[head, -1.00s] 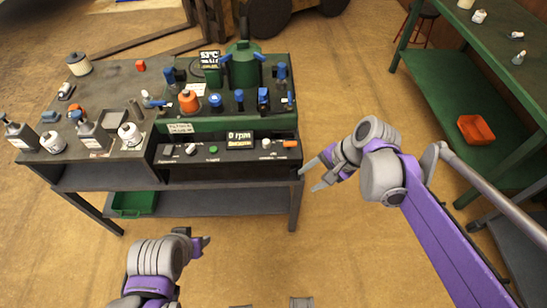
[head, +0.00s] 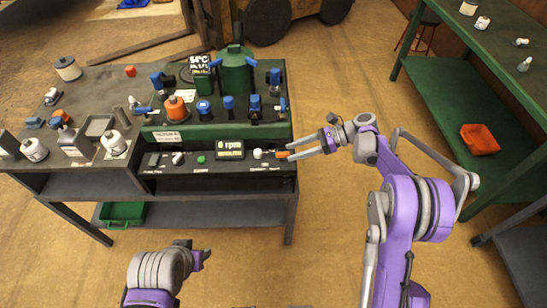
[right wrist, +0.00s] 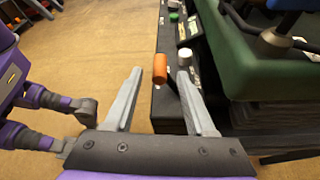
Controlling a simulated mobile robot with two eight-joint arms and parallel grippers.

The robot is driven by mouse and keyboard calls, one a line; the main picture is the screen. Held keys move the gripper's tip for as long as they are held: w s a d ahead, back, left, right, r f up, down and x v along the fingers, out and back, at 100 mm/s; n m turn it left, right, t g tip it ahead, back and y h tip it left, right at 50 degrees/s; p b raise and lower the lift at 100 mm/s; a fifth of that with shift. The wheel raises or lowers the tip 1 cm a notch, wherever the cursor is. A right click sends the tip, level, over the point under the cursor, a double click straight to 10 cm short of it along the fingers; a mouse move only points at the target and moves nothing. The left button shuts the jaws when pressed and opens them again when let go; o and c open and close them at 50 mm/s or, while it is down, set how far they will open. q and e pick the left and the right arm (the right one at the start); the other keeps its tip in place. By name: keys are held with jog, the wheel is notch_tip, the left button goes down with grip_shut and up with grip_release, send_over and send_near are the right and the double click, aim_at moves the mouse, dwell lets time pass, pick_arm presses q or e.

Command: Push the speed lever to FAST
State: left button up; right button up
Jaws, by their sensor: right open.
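The speed lever appears to be the orange-tipped handle (head: 283,154) at the right end of the black control panel (head: 180,171); its label is too small to read. In the right wrist view the orange handle (right wrist: 160,68) lies between and beyond the finger tips. My right gripper (head: 296,150) is open at the panel's right end, with its fingers pointing left at the handle. I cannot tell whether it touches it. My left gripper (head: 203,258) is low in the head view, away from the bench, its jaw state unclear.
A white knob (head: 257,153) sits just left of the handle. The rpm display (head: 230,149) and a green button (head: 201,160) are farther left. Blue-handled valves and a green tank (head: 237,72) stand behind. Floor right of the bench is clear.

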aim_at(281, 156)
jog(key=x, duration=0.7)
jog(key=shift+a+f, duration=0.15)
jog(key=shift+a, duration=0.1)
grip_shut()
dwell(1.1)
